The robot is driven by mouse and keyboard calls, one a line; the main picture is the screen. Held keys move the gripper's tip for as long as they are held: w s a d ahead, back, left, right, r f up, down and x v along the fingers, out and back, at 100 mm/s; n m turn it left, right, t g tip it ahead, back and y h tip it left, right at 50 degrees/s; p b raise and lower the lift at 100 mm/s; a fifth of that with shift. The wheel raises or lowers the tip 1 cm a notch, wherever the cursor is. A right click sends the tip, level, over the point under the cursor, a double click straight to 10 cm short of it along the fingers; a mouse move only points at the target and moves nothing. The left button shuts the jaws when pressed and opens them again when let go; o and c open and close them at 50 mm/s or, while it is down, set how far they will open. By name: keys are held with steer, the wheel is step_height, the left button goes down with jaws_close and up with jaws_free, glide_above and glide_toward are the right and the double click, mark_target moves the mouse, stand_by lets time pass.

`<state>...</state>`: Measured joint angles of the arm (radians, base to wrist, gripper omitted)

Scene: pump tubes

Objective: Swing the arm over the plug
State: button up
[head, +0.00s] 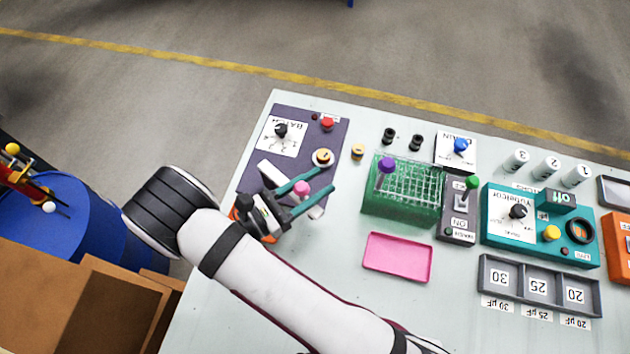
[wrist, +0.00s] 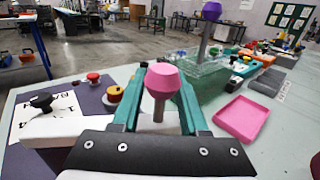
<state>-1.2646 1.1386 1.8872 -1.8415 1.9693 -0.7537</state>
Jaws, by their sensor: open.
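My gripper (head: 325,180) is open over the dark purple panel at the left end of the table, its teal fingers pointing right and away. A pink-capped piece (head: 302,188) with a grey stem shows between the fingers in both views; in the wrist view the pink cap (wrist: 163,82) stands upright there. I cannot tell whether the fingers touch it. Which piece is the plug is not certain from the pictures. A purple-capped piece (head: 386,164) stands in the green rack (head: 385,205) to the right of my gripper; its cap also shows in the wrist view (wrist: 211,11).
The purple panel (head: 330,145) bears a red button (head: 327,124) and a black knob (head: 281,130). A pink tray (head: 397,257) lies in front of the rack. A teal device (head: 497,248) and grey bins (head: 520,308) stand at right. Bare tabletop lies left of the tray.

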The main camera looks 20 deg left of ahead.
jaws_close()
steer(key=shift+r, duration=0.1)
stand_by(1.3)
